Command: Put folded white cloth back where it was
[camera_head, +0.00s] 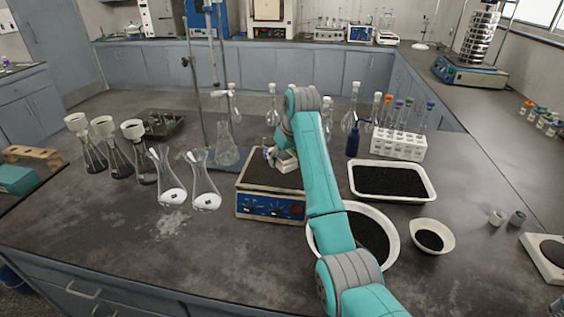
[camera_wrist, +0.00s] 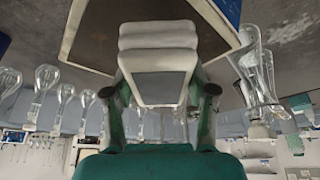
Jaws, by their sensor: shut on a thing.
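The folded white cloth (camera_wrist: 158,55) shows in the wrist view as a pale, layered block between the fingers. My gripper (camera_wrist: 160,92) is shut on it, one finger at each side. In the head view my gripper (camera_head: 280,158) is at the dark top of a blue-fronted hotplate-like device (camera_head: 270,207), and only a small pale part of the cloth (camera_head: 287,163) shows, the rest hidden by my arm. The device's plate (camera_wrist: 88,30) also shows behind the cloth in the wrist view. I cannot tell whether the cloth touches it.
Two flasks (camera_head: 205,185) with white contents stand just left of the device, near a stand (camera_head: 197,90). A white tray of black grains (camera_head: 392,181), a large bowl (camera_head: 385,218) and a test-tube rack (camera_head: 398,143) are on the right.

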